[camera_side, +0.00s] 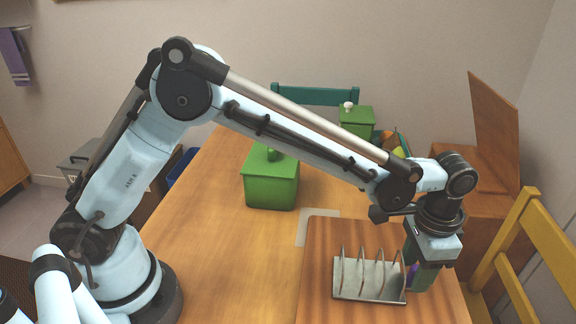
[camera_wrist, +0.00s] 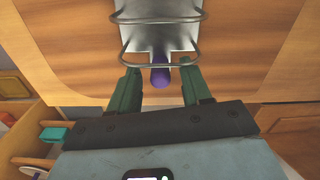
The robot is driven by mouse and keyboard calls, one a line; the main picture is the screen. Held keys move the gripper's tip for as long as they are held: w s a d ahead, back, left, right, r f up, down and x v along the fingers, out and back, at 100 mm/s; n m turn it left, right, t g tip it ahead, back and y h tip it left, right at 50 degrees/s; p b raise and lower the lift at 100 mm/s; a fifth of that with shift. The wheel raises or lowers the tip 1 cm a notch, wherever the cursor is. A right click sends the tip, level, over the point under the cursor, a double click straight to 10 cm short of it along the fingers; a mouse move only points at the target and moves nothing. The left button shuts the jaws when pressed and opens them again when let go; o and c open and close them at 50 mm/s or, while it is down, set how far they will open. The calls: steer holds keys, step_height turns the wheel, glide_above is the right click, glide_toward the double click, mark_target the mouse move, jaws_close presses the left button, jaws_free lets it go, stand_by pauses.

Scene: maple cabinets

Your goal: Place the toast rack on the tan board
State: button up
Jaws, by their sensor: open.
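The toast rack (camera_side: 370,279) has a flat metal base with several upright wire loops. It stands upright on the brown-tan wooden board (camera_side: 325,256), which has rounded corners. A purple knob-like part (camera_wrist: 160,77) shows at the rack's near end in the wrist view, where the rack's base (camera_wrist: 158,40) and wire loops also show. My gripper (camera_side: 421,278) is low over the board at the rack's right end. In the wrist view my gripper (camera_wrist: 160,85) is open, with one green finger on each side of the purple part and gaps visible between them.
A green lidded box (camera_side: 271,180) stands on the wooden table (camera_side: 205,235) left of the board. A smaller green container (camera_side: 356,122) stands at the back. A pale flat patch (camera_side: 316,226) lies beside the board. A yellow chair (camera_side: 520,255) is at the right.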

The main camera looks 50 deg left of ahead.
step_height(320, 180, up, 11)
steer(key=s+a+r+n+t, duration=0.1)
steer(key=a+r+n, duration=0.15)
steer(key=a, duration=0.55)
steer(key=s+a+f+n+t, duration=0.1)
steer(key=s+a+n+t, duration=0.1)
steer(key=s+a, duration=0.3)
steer(key=s+a+f+n+t, duration=0.2)
steer(key=s+a+t, duration=0.2)
steer(key=a, duration=0.8)
steer(key=shift+s+a+f+n, duration=0.25)
steer(key=shift+s+a+n, duration=0.1)
steer(key=shift+s, duration=0.8)
